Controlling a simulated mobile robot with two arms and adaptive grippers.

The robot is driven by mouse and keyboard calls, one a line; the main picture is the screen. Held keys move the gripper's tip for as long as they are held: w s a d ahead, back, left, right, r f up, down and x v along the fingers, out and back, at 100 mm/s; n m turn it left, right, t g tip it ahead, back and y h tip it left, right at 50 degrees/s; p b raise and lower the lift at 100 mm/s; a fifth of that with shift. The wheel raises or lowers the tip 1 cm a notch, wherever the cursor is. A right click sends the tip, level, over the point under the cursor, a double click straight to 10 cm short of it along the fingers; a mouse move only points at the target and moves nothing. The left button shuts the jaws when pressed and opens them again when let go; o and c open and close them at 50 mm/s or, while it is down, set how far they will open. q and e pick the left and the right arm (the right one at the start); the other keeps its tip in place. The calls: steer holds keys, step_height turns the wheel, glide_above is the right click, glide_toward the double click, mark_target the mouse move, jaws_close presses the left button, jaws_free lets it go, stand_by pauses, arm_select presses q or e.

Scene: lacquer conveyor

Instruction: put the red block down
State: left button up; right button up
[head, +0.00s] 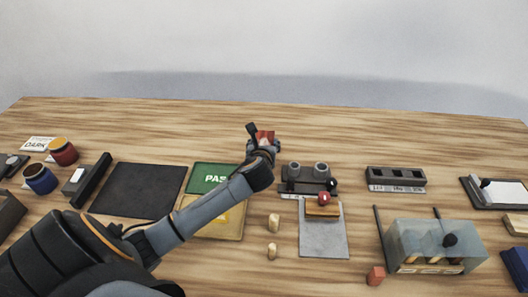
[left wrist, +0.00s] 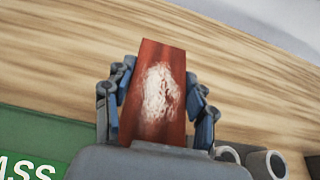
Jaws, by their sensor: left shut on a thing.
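My left gripper (head: 264,146) is shut on a red block (head: 265,135), beyond the upper right corner of the green PASS mat (head: 212,177) in the head view. In the left wrist view the red block (left wrist: 131,125) stands up between the two blue-grey fingers (left wrist: 157,108), with a rough whitish patch on the face towards the camera. Its lower end is hidden behind the gripper body. I cannot tell how high it is above the table. My right gripper is not in view.
A grey twin-cup fixture (head: 305,187) stands just right of the gripper. A yellow mat (head: 225,222) and black mat (head: 135,190) lie left. The wood behind the gripper is bare.

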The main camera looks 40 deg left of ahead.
arm_select(q)
steer(key=shift+w+a+f, duration=0.15)
steer(key=shift+w+f, duration=0.1)
steer(key=shift+w+a+f, duration=0.1)
steer(key=shift+w+f, duration=0.05)
steer(key=shift+f, duration=1.7)
steer(key=shift+f, duration=0.1)
steer(key=o, duration=1.4)
steer(key=shift+c, duration=0.2)
